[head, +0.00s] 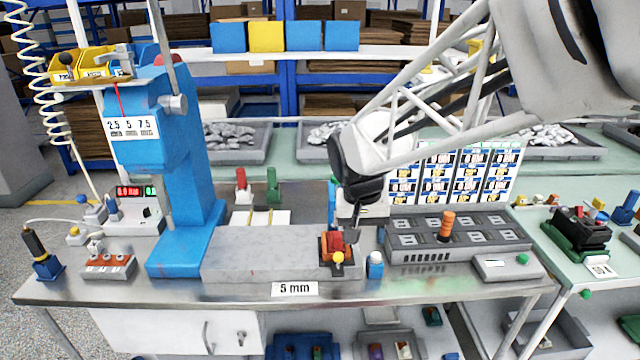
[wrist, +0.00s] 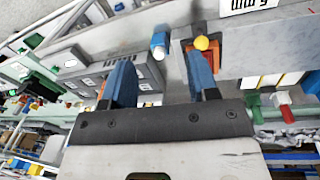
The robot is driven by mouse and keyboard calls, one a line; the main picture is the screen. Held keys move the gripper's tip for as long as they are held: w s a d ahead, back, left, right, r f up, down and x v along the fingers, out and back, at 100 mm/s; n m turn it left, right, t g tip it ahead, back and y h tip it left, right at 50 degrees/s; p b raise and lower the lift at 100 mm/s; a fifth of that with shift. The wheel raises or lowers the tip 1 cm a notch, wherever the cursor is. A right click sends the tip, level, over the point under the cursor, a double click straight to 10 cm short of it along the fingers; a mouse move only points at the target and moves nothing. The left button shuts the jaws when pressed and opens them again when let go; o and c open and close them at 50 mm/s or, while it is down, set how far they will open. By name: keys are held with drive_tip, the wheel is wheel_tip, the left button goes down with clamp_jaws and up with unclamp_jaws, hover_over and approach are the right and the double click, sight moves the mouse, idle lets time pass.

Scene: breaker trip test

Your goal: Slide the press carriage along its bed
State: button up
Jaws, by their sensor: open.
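The press carriage (head: 338,248) is a small orange-red block with a yellow knob. It sits at the right end of the long grey press bed (head: 262,252), which runs right from the blue press column (head: 185,170). In the wrist view the carriage (wrist: 206,58) shows at the top right, partly behind one blue finger. My gripper (head: 352,218) is just above and behind the carriage in the head view. In the wrist view my gripper (wrist: 160,62) is open, with nothing between its fingers. I cannot tell whether a finger touches the carriage.
A small blue-and-white bottle (head: 375,266) stands just right of the bed's end. A grey socket panel with an orange part (head: 446,226) is further right. Red and green pieces (head: 273,186) stand behind the bed. A "5 mm" label (head: 294,289) is on the table's front edge.

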hover_over(337, 253)
drive_tip(key=a, duration=0.1)
wheel_tip(337, 253, down, 5)
drive_tip(key=shift+w+a+m+g+h, duration=0.2)
drive_tip(key=shift+m+g+h, duration=0.1)
drive_tip(key=shift+g+h, duration=0.1)
drive_tip(key=shift+s+f, duration=0.1)
drive_tip(key=shift+s+d+f, duration=0.1)
drive_tip(key=shift+d+f, duration=0.15)
drive_tip(key=shift+f, duration=1)
drive_tip(key=shift+w+d+f, duration=0.1)
drive_tip(key=shift+d+f, duration=0.15)
drive_tip(key=shift+f, duration=1.05)
drive_tip(key=shift+s+d+f, duration=0.1)
drive_tip(key=shift+d+f, duration=0.15)
drive_tip(key=shift+f, duration=1)
drive_tip(key=shift+c, duration=0.4)
clamp_jaws()
